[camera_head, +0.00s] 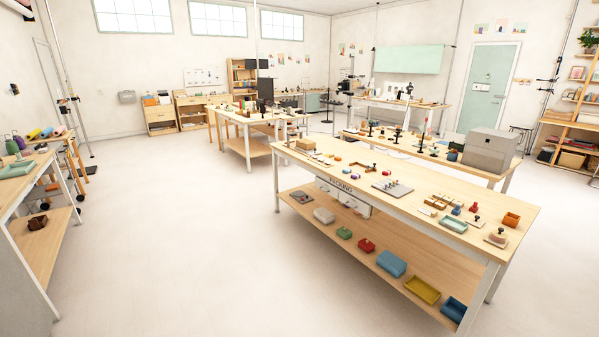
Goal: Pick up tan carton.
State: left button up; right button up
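A small tan box (306,144), which looks like the tan carton, sits at the far left end of the long wooden table (385,177) in the head view. It is small and far off, so its details are hard to tell. Nothing touches it from above. Another tan box (571,160) sits on the low shelf at the far right; I cannot tell which one is the carton meant. Neither of my grippers is in view.
The long table holds many small items, and its lower shelf holds a blue bin (391,263) and a yellow tray (422,289). A grey box (489,151) stands behind it. Another bench (40,222) is at the left. The pale floor (190,230) between is clear.

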aim_at(308, 147)
jog(key=i+j+z, duration=0.1)
jog(key=i, duration=0.85)
jog(key=i+j+z, duration=0.1)
jog(key=i, duration=0.9)
jog(key=i+j+z, duration=0.2)
jog(key=i+z, duration=0.2)
jog(key=i+j+z, duration=1.1)
jog(key=i+j, duration=0.2)
jog(key=j, duration=0.2)
